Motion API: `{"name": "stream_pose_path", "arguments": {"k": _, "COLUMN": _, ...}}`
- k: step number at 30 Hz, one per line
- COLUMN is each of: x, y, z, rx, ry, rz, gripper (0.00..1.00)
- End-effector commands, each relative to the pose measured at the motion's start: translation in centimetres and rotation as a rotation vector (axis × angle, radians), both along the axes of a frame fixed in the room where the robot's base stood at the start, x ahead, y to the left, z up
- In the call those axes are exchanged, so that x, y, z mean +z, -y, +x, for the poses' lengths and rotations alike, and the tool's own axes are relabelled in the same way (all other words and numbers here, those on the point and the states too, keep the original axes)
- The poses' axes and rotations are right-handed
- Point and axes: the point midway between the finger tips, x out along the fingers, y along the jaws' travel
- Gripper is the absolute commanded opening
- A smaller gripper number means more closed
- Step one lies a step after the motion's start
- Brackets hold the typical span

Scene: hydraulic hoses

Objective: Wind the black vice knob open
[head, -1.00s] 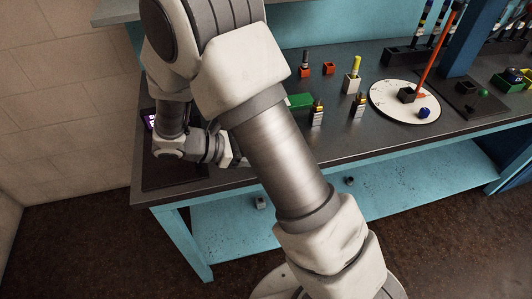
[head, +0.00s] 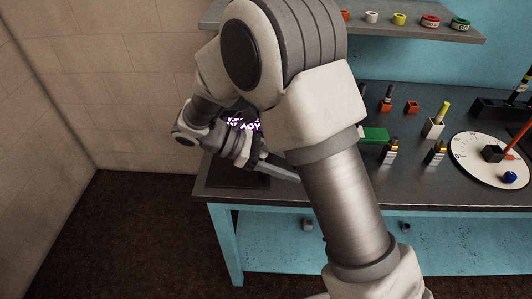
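I cannot make out the vice or its black knob for certain; my arm hides part of the bench. A green block (head: 375,135) shows just right of my arm on the bench top, partly covered by it. My gripper (head: 284,171) is over the bench's left end, left of the arm link, with a grey finger-like part pointing right. The link hides its tip, so I cannot tell whether it is open or shut or touches anything.
The dark bench top (head: 270,193) ends at the left near a tiled wall. A lit purple display (head: 243,122) is behind my wrist. Several small fittings and a white dial (head: 465,147) with a red rod stand to the right. A shelf (head: 370,28) hangs above.

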Motion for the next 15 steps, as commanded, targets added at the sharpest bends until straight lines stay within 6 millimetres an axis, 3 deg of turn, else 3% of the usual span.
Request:
{"name": "stream_pose_path", "arguments": {"k": 6, "x": 1.9, "y": -3.8, "z": 0.0, "rx": 0.001, "ry": 0.0, "rz": 0.001, "gripper": 0.59}}
{"name": "stream_pose_path", "arguments": {"k": 15, "x": 2.7, "y": -5.3, "z": 0.0, "rx": 0.0, "ry": -0.001, "rz": 0.001, "gripper": 0.59}}
